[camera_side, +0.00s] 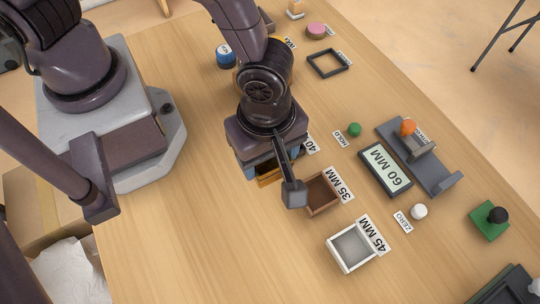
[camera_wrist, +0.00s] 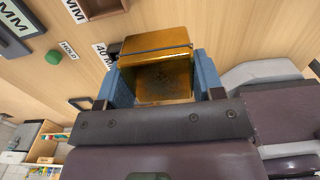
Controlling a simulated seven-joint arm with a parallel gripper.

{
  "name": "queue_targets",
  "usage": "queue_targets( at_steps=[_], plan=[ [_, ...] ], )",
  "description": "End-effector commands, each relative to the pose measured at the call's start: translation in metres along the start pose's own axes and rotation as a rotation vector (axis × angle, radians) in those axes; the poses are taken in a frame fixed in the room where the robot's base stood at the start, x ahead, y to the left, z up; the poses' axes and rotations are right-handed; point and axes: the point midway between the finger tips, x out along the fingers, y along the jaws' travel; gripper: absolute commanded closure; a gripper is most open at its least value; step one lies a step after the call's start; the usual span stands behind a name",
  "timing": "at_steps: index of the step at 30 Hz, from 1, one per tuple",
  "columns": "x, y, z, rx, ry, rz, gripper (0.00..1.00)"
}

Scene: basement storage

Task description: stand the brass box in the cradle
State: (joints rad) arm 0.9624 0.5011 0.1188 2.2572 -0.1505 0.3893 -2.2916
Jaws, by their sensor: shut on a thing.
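The brass box (camera_wrist: 157,62) is a golden-brown block between the two blue fingers of my gripper (camera_wrist: 164,86) in the wrist view. My gripper is shut on it. In the side view my gripper (camera_side: 262,172) is over the middle of the table, and only a low orange-brown part of the box (camera_side: 268,179) shows below it. Whether the box touches the table I cannot tell. No piece is marked as the cradle. A grey slide gauge (camera_side: 432,171) with an orange knob and a low black square frame (camera_side: 327,63) stand to the right of my gripper.
Open trays stand near my gripper: a brown one (camera_side: 311,207) by the 35 MM label and a white one (camera_side: 330,250) by 45 MM. A 60 MM display (camera_side: 385,168), green button (camera_side: 354,130) and white button (camera_side: 419,211) are right. The table's lower left is clear.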

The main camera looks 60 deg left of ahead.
Motion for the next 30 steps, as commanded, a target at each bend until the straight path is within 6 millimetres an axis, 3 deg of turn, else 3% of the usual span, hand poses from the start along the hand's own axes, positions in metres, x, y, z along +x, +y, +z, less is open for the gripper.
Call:
queue_targets(
  at_steps=[5, 8, 15, 21, 24, 30],
  plan=[
    [-0.011, 0.018, -0.017, -0.08, -0.001, 0.002, 0.7],
    [-0.014, 0.045, -0.041, -0.194, -0.006, 0.012, 0.7],
    [-0.025, 0.111, -0.132, -0.369, -0.009, 0.031, 0.7],
    [-0.036, 0.137, -0.204, -0.32, -0.001, 0.029, 0.7],
    [-0.04, 0.141, -0.221, -0.239, 0.001, 0.023, 0.7],
    [-0.043, 0.141, -0.221, -0.059, 0.001, 0.006, 0.7]
  ],
)
